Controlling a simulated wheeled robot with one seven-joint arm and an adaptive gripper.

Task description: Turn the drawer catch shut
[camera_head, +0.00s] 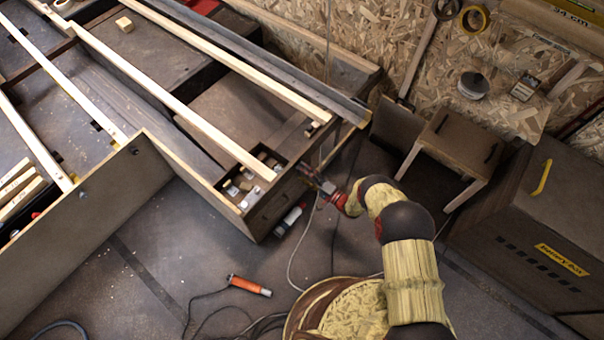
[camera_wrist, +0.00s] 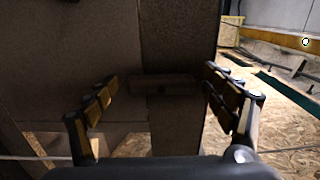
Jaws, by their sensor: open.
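The catch (camera_wrist: 172,84) is a small dark brown wooden bar in the middle of the wrist view. It lies level across the line between a lighter panel on the left and a darker brown panel (camera_wrist: 180,40) on the right. My gripper (camera_wrist: 160,98) is open, with one finger to the left of the bar and one to the right; I cannot tell if either touches it. In the head view my gripper (camera_head: 318,184) is at the end face of the long wooden bench frame, and I cannot make out the catch there.
An open compartment (camera_head: 232,203) with small parts sits at the bench corner. An orange-handled tool (camera_head: 250,285) and cables lie on the floor. A small wooden stool (camera_head: 460,143) and a dark battery box (camera_head: 530,235) stand to the right. Floor between bench and stool is mostly clear.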

